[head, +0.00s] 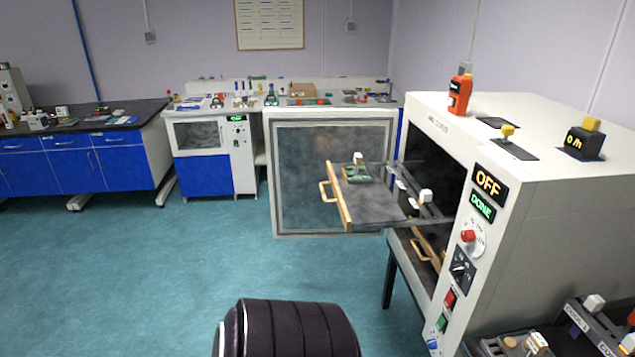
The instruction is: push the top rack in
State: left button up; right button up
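The top rack (375,210) sticks out to the left from the open chamber of the white oven (565,205). It is a dark grey tray with a wooden front and a wooden handle (326,191). A small green item with a pale knob (357,172) stands on it near the front. More small pieces with pale tops (426,196) are farther back, by the chamber opening. A lower rack with a wooden handle (424,248) sits inside the oven below. Neither of my grippers is in view.
The oven door (300,170) stands wide open behind the rack. Small items, including an orange one (460,94), stand on the oven's top. Its panel reads OFF (488,184) and DONE. Benches line the back wall. The floor (150,270) left of the rack is clear.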

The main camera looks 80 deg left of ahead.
aim_at(362, 206)
jog(key=k+j+u, duration=0.1)
jog(key=u, duration=2.25)
